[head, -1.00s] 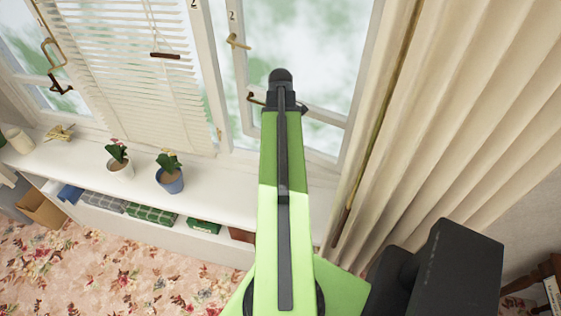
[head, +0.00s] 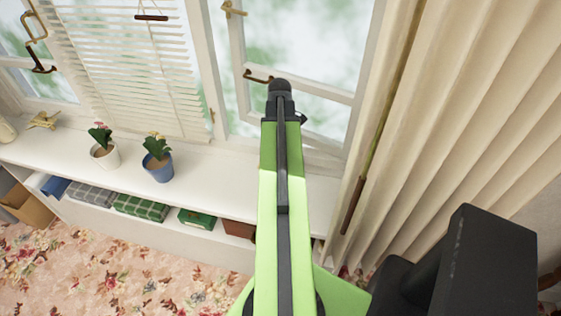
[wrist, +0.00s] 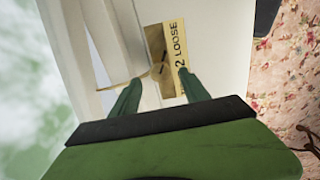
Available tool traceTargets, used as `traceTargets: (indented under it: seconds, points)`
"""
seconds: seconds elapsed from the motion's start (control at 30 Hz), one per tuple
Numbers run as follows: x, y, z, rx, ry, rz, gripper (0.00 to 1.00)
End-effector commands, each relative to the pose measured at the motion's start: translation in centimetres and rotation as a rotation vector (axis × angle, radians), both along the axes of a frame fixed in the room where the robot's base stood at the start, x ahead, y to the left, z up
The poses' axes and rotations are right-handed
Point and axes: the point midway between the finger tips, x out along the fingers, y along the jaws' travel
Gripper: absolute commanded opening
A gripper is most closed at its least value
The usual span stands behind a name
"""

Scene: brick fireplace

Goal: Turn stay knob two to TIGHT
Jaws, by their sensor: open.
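A yellow label reading "2 LOOSE" (wrist: 180,58) shows in the wrist view. Beside it is a brownish-gold plate (wrist: 157,50) with a small dark mark or pointer near its middle. A thin brass strip (wrist: 115,86) runs from the left toward the plate; the knob itself is hard to make out. My gripper (wrist: 160,84) is open, its two green fingers spread just below the plate, with nothing visibly held. I cannot tell whether they touch anything. In the head view my arm's dark end (head: 280,92) is in front of the right window; the fingers and label are hidden there.
A brass handle (head: 233,9) and a darker stay or handle (head: 258,76) are on the right window. Two potted plants (head: 103,155) (head: 158,165) stand on the white sill. A beige curtain (head: 460,110) hangs close on the right.

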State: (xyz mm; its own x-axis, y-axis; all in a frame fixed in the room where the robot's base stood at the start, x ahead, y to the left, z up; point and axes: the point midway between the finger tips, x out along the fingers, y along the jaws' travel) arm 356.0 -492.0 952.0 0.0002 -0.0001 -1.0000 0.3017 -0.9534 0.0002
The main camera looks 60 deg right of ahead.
Motion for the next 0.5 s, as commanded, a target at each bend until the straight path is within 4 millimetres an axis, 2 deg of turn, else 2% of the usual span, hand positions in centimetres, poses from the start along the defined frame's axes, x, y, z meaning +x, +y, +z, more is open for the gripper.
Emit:
traceTargets:
  seconds: [0.03,0.13,0.43,0.5]
  points:
    - [0.0,0.0,-1.9,0.000,0.000,0.000,0.54]
    - [0.0,0.0,-2.8,0.000,0.000,0.000,0.54]
    - [0.0,0.0,-2.7,0.000,0.000,0.001,0.54]
    - [0.0,0.0,-2.7,0.000,0.000,0.001,0.46]
